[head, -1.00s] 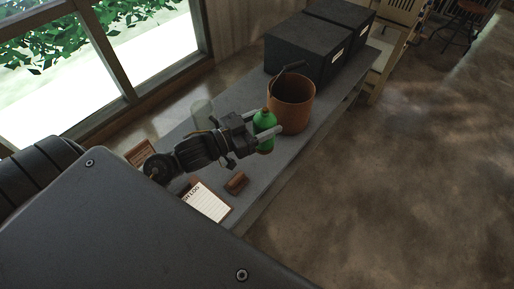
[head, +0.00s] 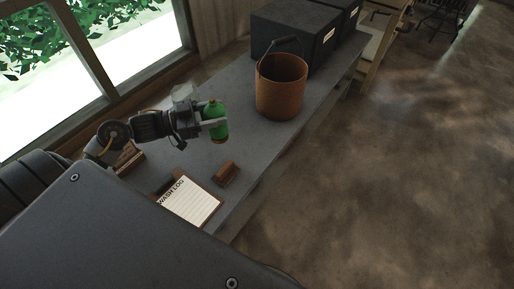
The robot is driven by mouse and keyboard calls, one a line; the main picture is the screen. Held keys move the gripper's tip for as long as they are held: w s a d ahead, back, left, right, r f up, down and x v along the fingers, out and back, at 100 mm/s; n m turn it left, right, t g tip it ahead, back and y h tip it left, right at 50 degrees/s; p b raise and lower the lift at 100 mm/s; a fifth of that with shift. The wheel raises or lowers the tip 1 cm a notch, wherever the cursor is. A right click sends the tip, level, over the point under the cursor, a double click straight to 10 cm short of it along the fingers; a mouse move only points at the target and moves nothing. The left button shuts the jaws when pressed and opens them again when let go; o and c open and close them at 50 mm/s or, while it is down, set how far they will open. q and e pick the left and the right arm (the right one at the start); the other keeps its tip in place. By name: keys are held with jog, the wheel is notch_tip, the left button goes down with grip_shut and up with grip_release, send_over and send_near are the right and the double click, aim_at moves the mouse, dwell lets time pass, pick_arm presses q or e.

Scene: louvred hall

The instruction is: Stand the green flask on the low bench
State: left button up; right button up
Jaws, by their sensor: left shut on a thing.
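The green flask (head: 213,112) has a brownish cap and base and stands roughly upright between the fingers of my left gripper (head: 215,122). My left gripper is shut on it, over the grey low bench (head: 263,143). I cannot tell whether the flask's base touches the bench top. The bench runs from lower left to upper right below the window. My right gripper is not in the head view.
A brown bucket (head: 281,98) with a dark handle stands on the bench beyond the flask. Black boxes (head: 287,38) are behind it. A clipboard (head: 190,203) and a brown block (head: 226,173) lie nearer. Bench top between block and bucket is clear.

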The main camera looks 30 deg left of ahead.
pick_arm(q)
jog(key=shift+w, duration=0.1)
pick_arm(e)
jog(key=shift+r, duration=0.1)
